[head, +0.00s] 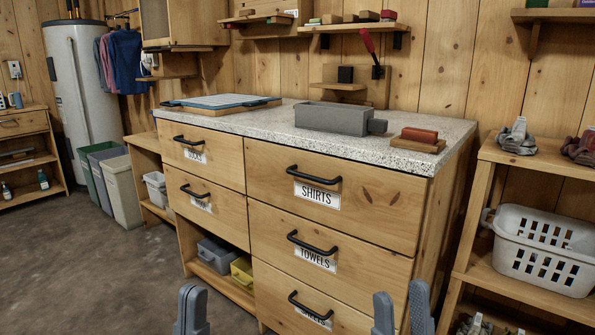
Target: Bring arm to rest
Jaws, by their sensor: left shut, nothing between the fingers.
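My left gripper (193,297) is at the bottom edge of the head view, left of centre, in front of the wooden dresser (330,221). Its fingers are together with nothing between them. My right gripper (401,296) is at the bottom edge, right of centre, in front of the dresser's lower right side. Its two fingers stand apart with an empty gap. Both grippers show only their finger ends; the rest of the arms is out of view.
The dresser's drawers, including SHIRTS (317,196) and TOWELS (315,259), look shut, with black handles sticking out. A grey box (332,118) and a red-topped block (419,136) stand on its speckled top. A white basket (545,253) sits on the right shelf. Open floor (85,275) lies left.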

